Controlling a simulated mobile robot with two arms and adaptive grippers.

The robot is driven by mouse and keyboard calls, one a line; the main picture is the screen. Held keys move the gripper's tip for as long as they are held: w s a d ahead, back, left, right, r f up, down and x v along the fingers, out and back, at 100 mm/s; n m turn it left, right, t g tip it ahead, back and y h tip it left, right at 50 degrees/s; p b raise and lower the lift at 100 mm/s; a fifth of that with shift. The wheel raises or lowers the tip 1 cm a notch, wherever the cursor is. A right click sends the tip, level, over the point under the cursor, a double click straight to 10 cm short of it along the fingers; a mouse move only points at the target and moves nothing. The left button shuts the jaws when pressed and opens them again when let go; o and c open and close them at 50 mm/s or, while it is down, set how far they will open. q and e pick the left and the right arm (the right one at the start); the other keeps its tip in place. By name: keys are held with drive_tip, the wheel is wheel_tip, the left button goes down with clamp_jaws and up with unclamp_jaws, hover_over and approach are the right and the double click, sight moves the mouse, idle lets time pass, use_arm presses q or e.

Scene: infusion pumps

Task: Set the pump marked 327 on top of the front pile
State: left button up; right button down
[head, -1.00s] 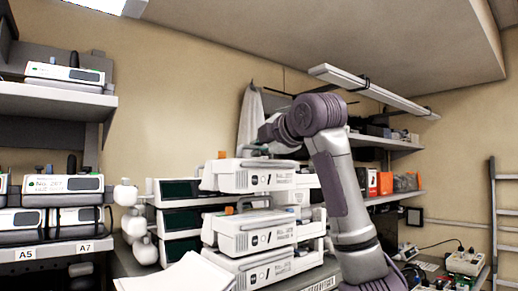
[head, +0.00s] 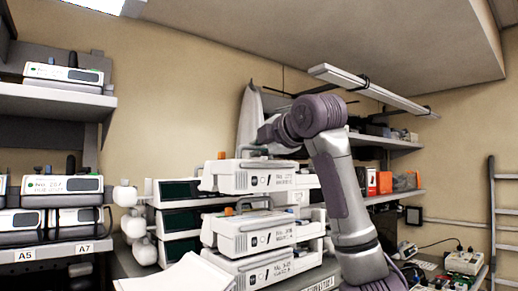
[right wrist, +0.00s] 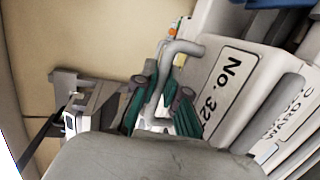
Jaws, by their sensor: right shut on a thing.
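The held pump (head: 250,178) is a white box with a grey handle and an orange part on top. Its label is too small to read in the head view. The pump appears level above the front pile, whose top pump (head: 245,235) sits on another pump (head: 262,270). A gap shows between held pump and pile. My left gripper is not in view.
Dark-screened units (head: 180,220) are stacked just behind and left of the pile. Left shelves (head: 60,95) hold more pumps. White paper (head: 175,277) lies in front at the left. Orange and red boxes (head: 385,182) stand on a shelf behind my right arm.

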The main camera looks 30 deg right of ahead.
drive_tip(key=shift+s+f+b, duration=0.1)
drive_tip(key=shift+f+b, duration=1.3)
drive_tip(key=shift+f, duration=0.65)
idle(1.3)
drive_tip(key=c, duration=1.3)
unclamp_jaws()
drive_tip(key=shift+o, duration=0.7)
drive_tip(key=shift+s+a, duration=0.1)
drive_tip(key=shift+f, duration=0.2)
drive_tip(key=v, duration=1.2)
drive_tip(key=shift+r, duration=0.2)
